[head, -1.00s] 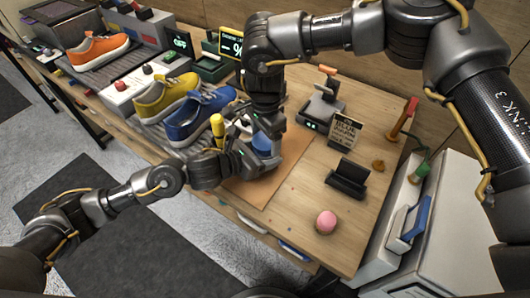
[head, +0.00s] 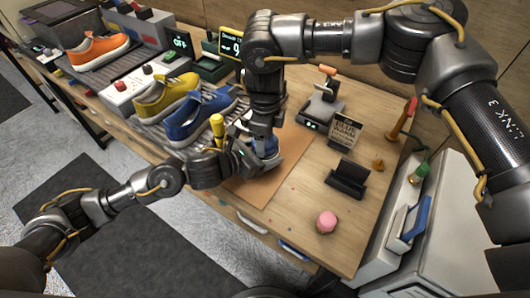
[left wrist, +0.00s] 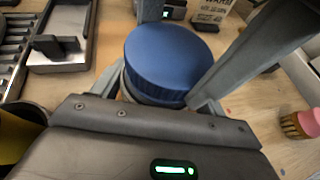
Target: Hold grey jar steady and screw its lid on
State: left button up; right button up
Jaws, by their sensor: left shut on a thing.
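The grey jar (left wrist: 126,88) stands upright with the blue lid (left wrist: 163,60) on top of it in the left wrist view. The lid hides most of the jar. My left gripper (head: 246,158) reaches in from the left and is shut on the jar below the lid. My right gripper (head: 264,136) points down from above, over the lid. Its grey fingers show in the left wrist view, one behind the lid and one at its right side. I cannot tell whether they press on the lid. In the head view, the grippers largely hide jar and lid.
Blue sneaker (head: 201,115) and yellow sneaker (head: 166,97) lie behind left; a yellow-topped bottle (head: 217,126) stands close to my left gripper. A black stand (head: 347,178), small sign (head: 345,131) and pink-topped brush (head: 326,221) are right. The brown mat (head: 262,191) is clear in front.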

jog(key=o, duration=1.1)
jog(key=shift+s+a+r, duration=0.1)
jog(key=shift+r, duration=2.2)
jog(key=shift+c, duration=0.3)
